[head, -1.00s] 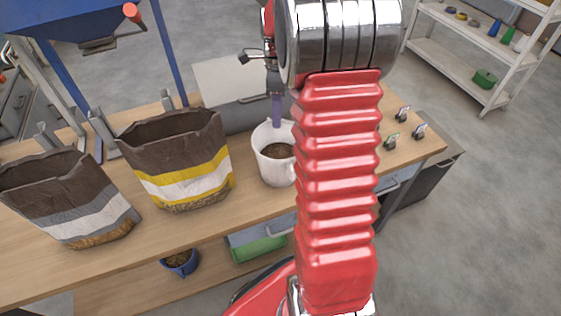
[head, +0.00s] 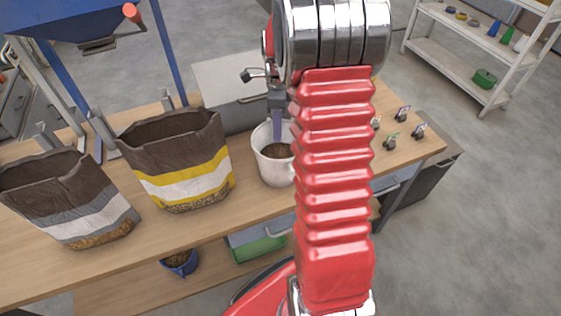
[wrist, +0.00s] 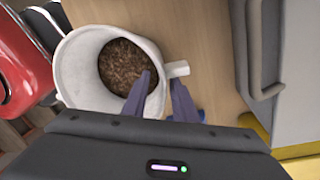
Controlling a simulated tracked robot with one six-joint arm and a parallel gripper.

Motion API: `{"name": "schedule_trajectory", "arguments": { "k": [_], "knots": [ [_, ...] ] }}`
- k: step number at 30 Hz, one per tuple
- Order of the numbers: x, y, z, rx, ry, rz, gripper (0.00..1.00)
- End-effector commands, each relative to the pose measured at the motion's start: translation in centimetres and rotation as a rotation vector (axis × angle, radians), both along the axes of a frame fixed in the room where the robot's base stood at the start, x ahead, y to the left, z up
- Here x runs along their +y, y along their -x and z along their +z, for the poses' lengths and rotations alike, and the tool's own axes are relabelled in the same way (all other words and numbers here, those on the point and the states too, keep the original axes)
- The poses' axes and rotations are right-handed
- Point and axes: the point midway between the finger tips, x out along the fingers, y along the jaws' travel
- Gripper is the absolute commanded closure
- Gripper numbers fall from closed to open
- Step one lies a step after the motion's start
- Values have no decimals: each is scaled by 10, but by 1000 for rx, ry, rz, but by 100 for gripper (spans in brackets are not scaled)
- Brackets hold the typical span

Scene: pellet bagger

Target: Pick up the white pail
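The white pail (head: 271,167) stands upright on the wooden bench in the head view, holding brown pellets; my red arm hides its right part. In the wrist view the pail (wrist: 78,68) shows with its pellets (wrist: 124,65) and a white lug or handle (wrist: 178,69) on its right side. My gripper (wrist: 161,78) is open, its dark fingers apart. One finger reaches over the inside of the pail and the other lies outside, with the rim between them. In the head view my gripper (head: 277,128) is at the pail's far rim. Contact cannot be told.
A yellow-striped bag (head: 185,170) stands left of the pail, and a grey-striped bag (head: 75,205) farther left. Small tagged clips (head: 391,141) lie on the bench at right. A grey box (head: 235,90) stands behind. A blue pail (head: 180,262) is on the lower shelf.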

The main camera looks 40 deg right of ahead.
Motion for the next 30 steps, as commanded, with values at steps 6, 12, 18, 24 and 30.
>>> {"name": "schedule_trajectory", "arguments": {
  "k": [6, 12, 18, 24, 30],
  "knots": [
    [0, 0, 0, 0, 0, 0, 74],
    [0, 0, 0, 0, 0, 1, 81],
    [0, 0, 0, 0, 0, 1, 95],
    [0, 0, 0, 0, 0, 1, 100],
    [0, 0, 0, 0, 0, 1, 100]
  ]
}}
